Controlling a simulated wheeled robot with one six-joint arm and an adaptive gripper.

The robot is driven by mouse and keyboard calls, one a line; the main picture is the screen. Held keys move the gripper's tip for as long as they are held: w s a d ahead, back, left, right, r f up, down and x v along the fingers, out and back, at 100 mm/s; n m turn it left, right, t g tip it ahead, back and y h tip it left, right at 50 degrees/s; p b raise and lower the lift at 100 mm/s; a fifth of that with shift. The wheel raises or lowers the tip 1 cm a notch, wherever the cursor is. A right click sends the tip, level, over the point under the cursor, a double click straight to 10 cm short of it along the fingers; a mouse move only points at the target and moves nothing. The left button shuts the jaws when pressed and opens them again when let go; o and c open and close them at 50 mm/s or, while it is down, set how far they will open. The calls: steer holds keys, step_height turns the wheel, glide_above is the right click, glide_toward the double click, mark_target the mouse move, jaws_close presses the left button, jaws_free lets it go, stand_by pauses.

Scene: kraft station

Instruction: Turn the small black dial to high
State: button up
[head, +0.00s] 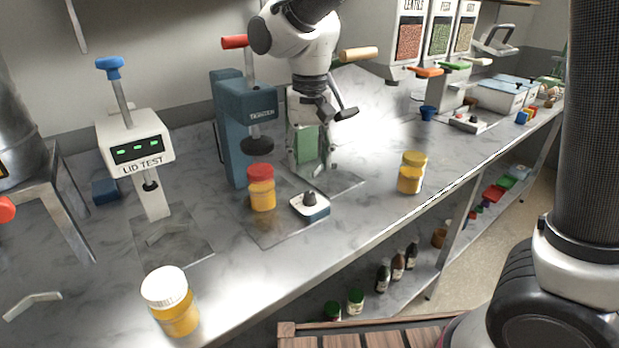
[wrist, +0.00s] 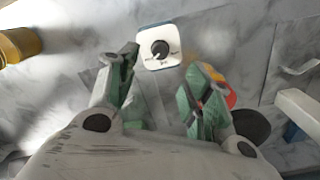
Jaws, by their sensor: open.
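The small black dial (head: 309,199) sits on a small white box with a blue base (head: 311,211) on the counter, in front of the blue press. In the wrist view the dial (wrist: 160,48) is seen from above on the white plate (wrist: 148,62), with a white pointer line and small marks too small to read. My gripper (head: 332,112) is open and empty, above and behind the dial in the head view. In the wrist view its two green-padded fingers (wrist: 162,82) are spread, with the dial beyond the tips, between them and apart from both.
A yellow jar (head: 411,172) stands to the right, and a white-lidded jar (head: 170,301) at front left. The lid tester (head: 140,147) is further left. Counter in front of the dial is clear.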

step_height(320, 180, up, 3)
steer(key=shift+f, duration=0.1)
stand_by(0.3)
steer(key=s+d+r+t, duration=0.1)
steer(key=s+d, duration=0.4)
steer(key=d, duration=0.6)
steer(key=s+d+r+t, duration=0.1)
steer(key=s+d+t, duration=0.1)
steer(key=s+d, duration=0.4)
steer(key=s+d+r+t, duration=0.1)
steer(key=s+d, duration=0.4)
steer(key=d, duration=1.1)
steer(key=shift+s+r+m, duration=0.3)
steer(key=shift+r, duration=0.2)
